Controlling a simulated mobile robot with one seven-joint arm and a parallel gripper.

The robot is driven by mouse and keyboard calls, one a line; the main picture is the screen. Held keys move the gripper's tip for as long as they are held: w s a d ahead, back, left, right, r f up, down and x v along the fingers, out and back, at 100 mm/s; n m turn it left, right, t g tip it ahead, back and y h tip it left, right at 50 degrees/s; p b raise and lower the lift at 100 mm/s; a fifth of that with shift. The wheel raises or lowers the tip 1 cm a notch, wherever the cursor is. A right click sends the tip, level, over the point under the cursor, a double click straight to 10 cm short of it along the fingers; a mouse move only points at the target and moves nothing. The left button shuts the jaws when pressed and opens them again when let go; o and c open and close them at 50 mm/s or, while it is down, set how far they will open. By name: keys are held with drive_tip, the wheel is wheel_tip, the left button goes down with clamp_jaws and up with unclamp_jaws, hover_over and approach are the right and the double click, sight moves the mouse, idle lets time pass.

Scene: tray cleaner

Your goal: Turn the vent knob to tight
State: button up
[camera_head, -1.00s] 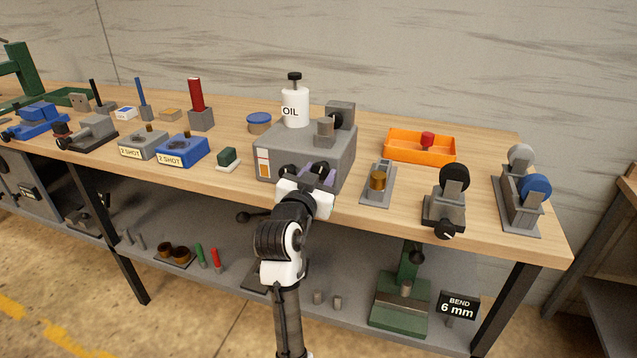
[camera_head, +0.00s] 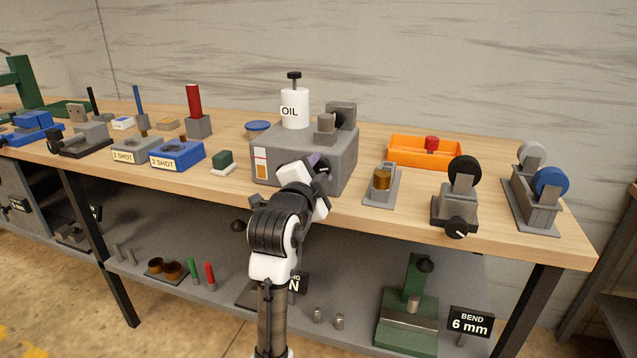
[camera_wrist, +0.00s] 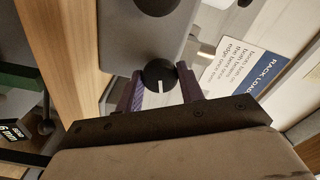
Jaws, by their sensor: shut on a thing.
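In the wrist view, a round black knob (camera_wrist: 160,76) with a white pointer line lies between my gripper's purple fingers (camera_wrist: 161,88). The fingers are shut on the knob's sides. The white line runs nearly along the picture's vertical. In the head view, my gripper (camera_head: 318,165) is at the right part of the box's front and hides much of it. A second dark round part (camera_wrist: 155,4) shows at the wrist view's top edge. I see no "tight" marking.
A white oil bottle (camera_head: 295,108) stands on the box. A brass part on a grey stand (camera_head: 382,180), an orange tray (camera_head: 405,152) and a black-knobbed fixture (camera_head: 456,215) are to the right. A blue block (camera_head: 178,155) is to the left.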

drive_tip(key=shift+f+m+b, duration=0.1)
drive_tip(key=shift+m+b, duration=0.9)
drive_tip(key=shift+m, duration=0.5)
drive_tip(key=o, duration=1)
drive_tip(key=b+v, duration=0.1)
drive_tip(key=v, duration=1.3)
